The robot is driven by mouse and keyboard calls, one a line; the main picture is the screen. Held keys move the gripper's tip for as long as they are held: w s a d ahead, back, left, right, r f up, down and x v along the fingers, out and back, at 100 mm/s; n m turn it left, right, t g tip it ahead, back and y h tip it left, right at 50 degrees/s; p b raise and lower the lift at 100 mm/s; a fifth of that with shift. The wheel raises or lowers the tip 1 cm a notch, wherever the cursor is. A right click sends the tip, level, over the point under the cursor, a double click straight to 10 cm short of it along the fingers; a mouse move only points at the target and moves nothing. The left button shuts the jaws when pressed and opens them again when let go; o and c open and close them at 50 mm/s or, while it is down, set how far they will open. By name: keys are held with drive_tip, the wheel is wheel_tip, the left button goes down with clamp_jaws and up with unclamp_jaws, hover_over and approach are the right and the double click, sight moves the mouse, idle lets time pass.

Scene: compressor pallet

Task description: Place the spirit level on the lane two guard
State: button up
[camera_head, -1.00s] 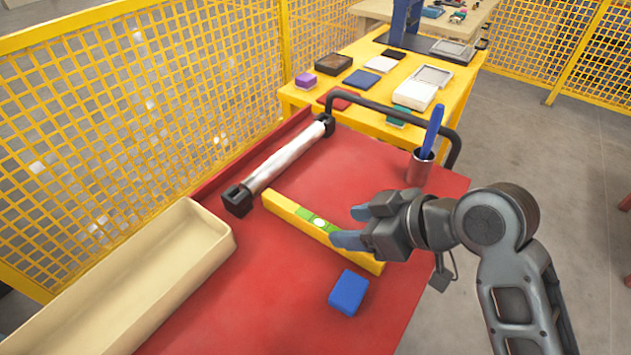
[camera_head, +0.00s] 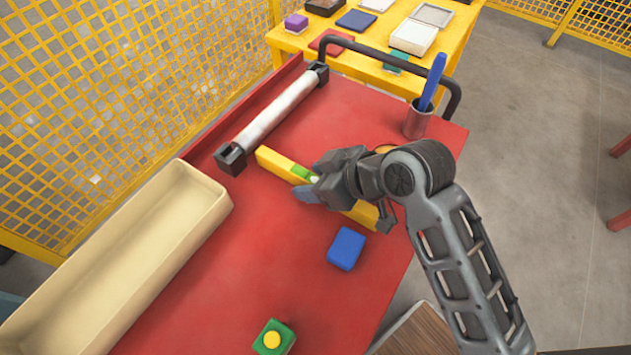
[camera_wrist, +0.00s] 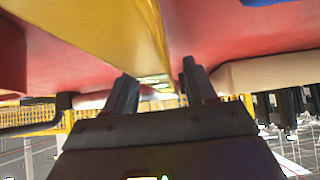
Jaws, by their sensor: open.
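The spirit level (camera_head: 275,164) is a long yellow bar with a green and white window near its middle. It lies on the red cart top (camera_head: 225,285), and my gripper hides part of it. In the wrist view the yellow bar (camera_wrist: 135,30) runs down toward the gap between my fingers. My gripper (camera_head: 312,178) is open, with its fingers either side of the level's middle in the head view; I cannot tell whether they touch it. The fingertips also show in the wrist view (camera_wrist: 160,90). I cannot identify the lane two guard by any marking.
A white roller with black ends (camera_head: 272,115) lies behind the level. A long cream tray (camera_head: 205,220) is at left. A blue block (camera_head: 346,248) and a green block with a yellow button (camera_head: 274,338) lie nearer. A metal cup (camera_head: 418,119) holds a blue tool at the back right.

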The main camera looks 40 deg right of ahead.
clamp_jaws()
idle(0.5)
drive_tip(key=shift+r, duration=0.1)
drive_tip(key=shift+r, duration=0.45)
drive_tip(key=r, duration=0.2)
drive_tip(key=d+r, duration=0.1)
drive_tip(key=shift+s+r, duration=0.25)
drive_tip(key=shift+r, duration=0.1)
drive_tip(key=s+d+r+p, duration=0.1)
drive_tip(key=s+d+r, duration=0.5)
drive_tip(key=d, duration=0.2)
drive_tip(key=shift+s+d+r, duration=0.15)
drive_tip(key=shift+s+d, duration=0.1)
